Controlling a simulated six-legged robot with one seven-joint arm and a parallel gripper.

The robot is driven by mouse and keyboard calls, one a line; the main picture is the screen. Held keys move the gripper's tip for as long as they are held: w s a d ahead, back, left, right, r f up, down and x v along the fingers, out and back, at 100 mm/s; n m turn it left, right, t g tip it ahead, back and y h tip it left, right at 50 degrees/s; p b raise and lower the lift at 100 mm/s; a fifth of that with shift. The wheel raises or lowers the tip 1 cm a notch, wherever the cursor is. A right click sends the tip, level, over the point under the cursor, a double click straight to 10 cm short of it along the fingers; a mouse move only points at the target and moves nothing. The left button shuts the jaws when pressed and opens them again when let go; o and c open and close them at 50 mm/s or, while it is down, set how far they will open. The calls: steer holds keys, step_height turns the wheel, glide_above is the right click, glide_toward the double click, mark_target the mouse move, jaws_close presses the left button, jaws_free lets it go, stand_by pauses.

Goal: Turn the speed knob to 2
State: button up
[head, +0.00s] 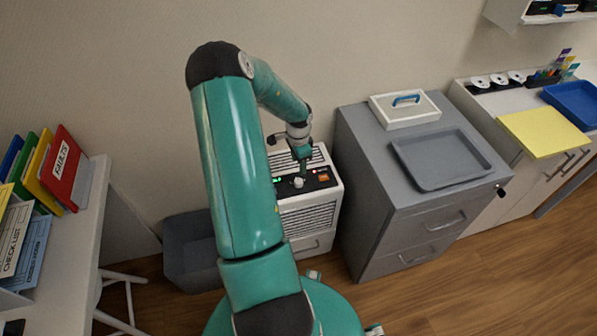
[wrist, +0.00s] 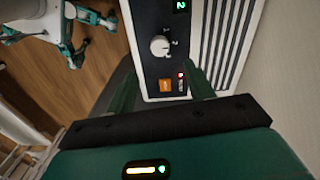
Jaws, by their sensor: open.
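The speed knob (wrist: 160,46) is a round white dial on the black panel of a white machine (head: 308,220). Small white marks stand beside it, and its exact pointing is too small to tell. A green display (wrist: 181,6) above it in the wrist view reads what looks like a 2. In the head view the knob (head: 298,183) shows just below my gripper (head: 303,172). In the wrist view my gripper (wrist: 163,80) is open and empty, its two fingers apart on either side of the panel's lower end, with the knob beyond the fingertips.
An orange button (wrist: 166,86) and a red light (wrist: 181,75) sit near the knob. A grey cabinet (head: 375,200) with a tray (head: 440,160) stands close right of the machine. A grey bin (head: 190,250) stands left. Wood floor is clear at front right.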

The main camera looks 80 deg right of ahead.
step_height(320, 180, up, 4)
steer(key=shift+r, duration=0.1)
stand_by(0.6)
steer(key=w+a+r+n+t, duration=0.1)
steer(key=w+a+r+n, duration=0.3)
steer(key=w+a+r, duration=0.45)
steer(key=w+a+r+n+t, duration=0.1)
steer(key=w+a+r+n, duration=0.4)
steer(key=w, duration=0.6)
steer(key=w+a+r+n+t, duration=0.1)
steer(key=w+a+r+n, duration=0.2)
steer(key=a+r, duration=0.35)
steer(key=w+a+r+n, duration=0.3)
steer(key=a+r, duration=0.1)
steer(key=a, duration=0.6)
steer(key=s+a+r+n+t, duration=0.1)
steer(key=s+a+r+n, duration=0.2)
steer(key=a, duration=0.5)
steer(key=s+a+r+n, duration=0.3)
steer(key=a+n, duration=0.3)
steer(key=a, duration=0.2)
steer(key=s+a+r+n+t, duration=0.1)
steer(key=s+a+r+n, duration=0.2)
steer(key=a, duration=0.5)
steer(key=shift+n+t, duration=0.3)
steer(key=shift+n, duration=0.4)
